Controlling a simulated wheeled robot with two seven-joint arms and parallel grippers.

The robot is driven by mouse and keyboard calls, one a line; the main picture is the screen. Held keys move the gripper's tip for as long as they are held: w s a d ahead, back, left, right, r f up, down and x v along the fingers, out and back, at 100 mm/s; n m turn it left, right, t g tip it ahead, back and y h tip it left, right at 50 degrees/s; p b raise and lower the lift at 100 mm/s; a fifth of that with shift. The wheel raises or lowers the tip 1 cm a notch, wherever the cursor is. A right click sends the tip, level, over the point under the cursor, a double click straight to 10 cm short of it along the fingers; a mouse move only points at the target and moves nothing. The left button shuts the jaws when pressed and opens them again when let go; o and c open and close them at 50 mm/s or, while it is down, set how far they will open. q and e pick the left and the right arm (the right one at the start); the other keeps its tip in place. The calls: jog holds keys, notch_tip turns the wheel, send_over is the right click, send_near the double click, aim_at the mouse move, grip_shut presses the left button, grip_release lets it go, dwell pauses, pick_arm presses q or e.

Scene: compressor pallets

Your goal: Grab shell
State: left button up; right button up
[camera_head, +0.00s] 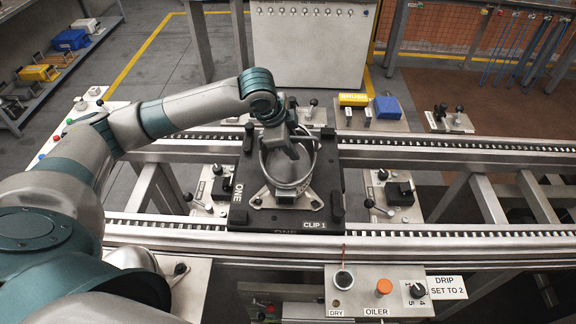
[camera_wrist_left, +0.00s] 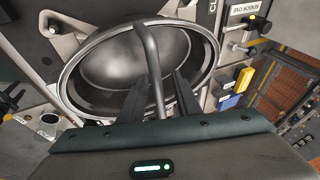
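The shell (camera_head: 288,172) is a grey metal bowl-like part with a raised hoop handle and a footed base. It sits on a black pallet (camera_head: 240,213) marked ONE and CLIP 1, on the conveyor. In the left wrist view the shell (camera_wrist_left: 98,65) shows its round rim and hollow inside, with the hoop handle (camera_wrist_left: 151,60) rising toward the camera. My left gripper (camera_head: 291,150) is over the shell. Its two dark fingers (camera_wrist_left: 158,85) are apart, one on each side of the handle bar, with gaps visible beside it. The fingers hide part of the shell. My right gripper is not in view.
Conveyor rails (camera_head: 450,155) run left to right. Black-knobbed levers flank the pallet. Behind stand a yellow block (camera_head: 352,99) and a blue block (camera_head: 388,108). In front is an oiler panel (camera_head: 362,300) with an orange button. A shelf with bins stands at far left.

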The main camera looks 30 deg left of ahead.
pick_arm(q)
grip_shut()
dwell(1.4)
jog(key=shift+w+r, duration=0.1)
jog(key=shift+r, duration=0.05)
